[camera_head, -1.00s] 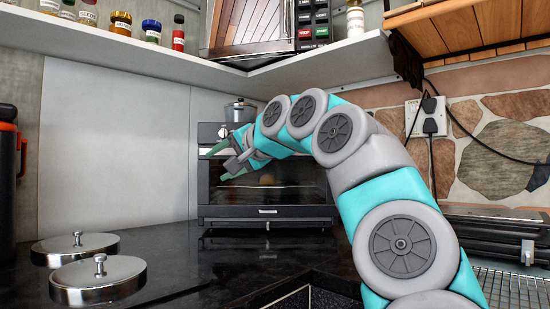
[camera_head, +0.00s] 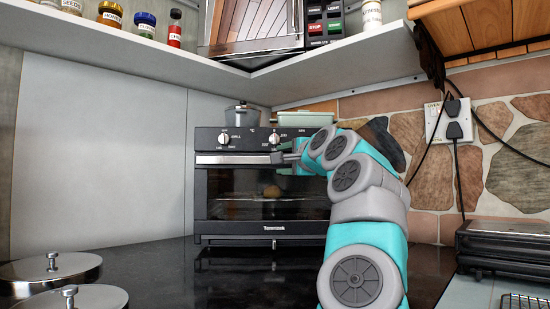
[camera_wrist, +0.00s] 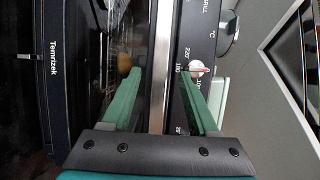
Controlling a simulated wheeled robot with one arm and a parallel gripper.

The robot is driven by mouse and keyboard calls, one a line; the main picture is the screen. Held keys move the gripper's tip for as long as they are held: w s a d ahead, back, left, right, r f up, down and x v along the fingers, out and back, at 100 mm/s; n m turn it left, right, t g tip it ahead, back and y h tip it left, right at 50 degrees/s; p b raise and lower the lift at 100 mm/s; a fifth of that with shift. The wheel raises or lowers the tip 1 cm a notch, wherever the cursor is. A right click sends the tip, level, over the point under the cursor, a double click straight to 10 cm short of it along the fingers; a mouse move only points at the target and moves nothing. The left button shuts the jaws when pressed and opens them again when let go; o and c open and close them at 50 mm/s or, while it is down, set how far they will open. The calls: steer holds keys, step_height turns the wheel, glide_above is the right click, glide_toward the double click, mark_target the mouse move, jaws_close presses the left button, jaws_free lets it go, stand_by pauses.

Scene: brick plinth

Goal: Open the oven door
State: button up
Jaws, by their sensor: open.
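The black oven (camera_head: 212,215) stands on the dark counter with its glass door (camera_head: 235,185) shut. Its silver handle (camera_head: 235,159) runs across the top of the door, under the dial panel. A round food item (camera_head: 271,191) shows dimly behind the glass. My gripper (camera_head: 290,158) is at the right part of the handle, its fingers mostly hidden by my arm. In the wrist view my gripper (camera_wrist: 160,74) is open, with green fingers on either side of the handle (camera_wrist: 162,50). I cannot tell whether they touch it. A dial (camera_wrist: 196,68) is close to one finger.
A shelf (camera_head: 160,50) with jars and a microwave hangs above. Metal lids (camera_head: 52,268) lie at front left. A dark grill appliance (camera_head: 505,245) and wall plugs (camera_head: 453,120) are on the right. Counter before the oven is clear.

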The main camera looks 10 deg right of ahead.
steer(key=shift+p+x, duration=2.05)
steer(key=shift+x, duration=0.65)
steer(key=shift+s+a, duration=0.1)
jaws_close()
